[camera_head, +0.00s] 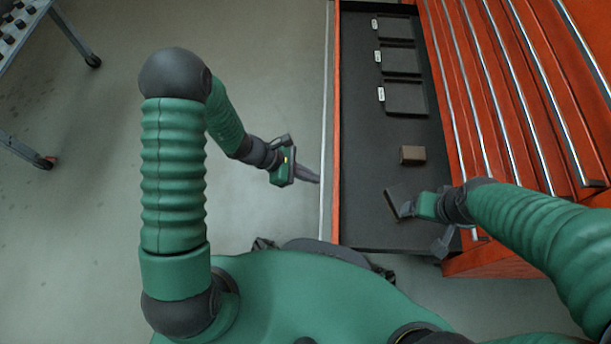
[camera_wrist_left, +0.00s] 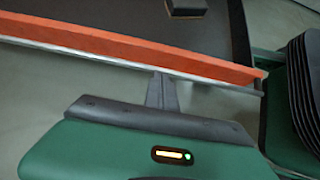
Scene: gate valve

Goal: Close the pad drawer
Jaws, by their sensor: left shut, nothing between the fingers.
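The pad drawer (camera_head: 376,228) is pulled out to the left from the red cabinet. Its long front edge (camera_head: 326,130) runs up the picture. My left gripper (camera_head: 318,181) is shut and empty, outside the drawer, pointing right at this front. In the left wrist view, its fingertips (camera_wrist_left: 158,76) are at the silver strip along the red drawer front (camera_wrist_left: 120,48); whether they touch cannot be told. My right gripper (camera_head: 408,206) is over the drawer, at a tilted dark block (camera_head: 398,203); its fingers are hidden, so whether it grips the block is unclear.
A brown block (camera_head: 412,155) lies in the drawer, below several labelled square recesses (camera_head: 403,61). The red cabinet (camera_head: 500,80) with silver-handled drawers stands at right. A wheeled cart (camera_head: 50,40) is at upper left. The floor (camera_head: 270,70) left of the drawer is clear.

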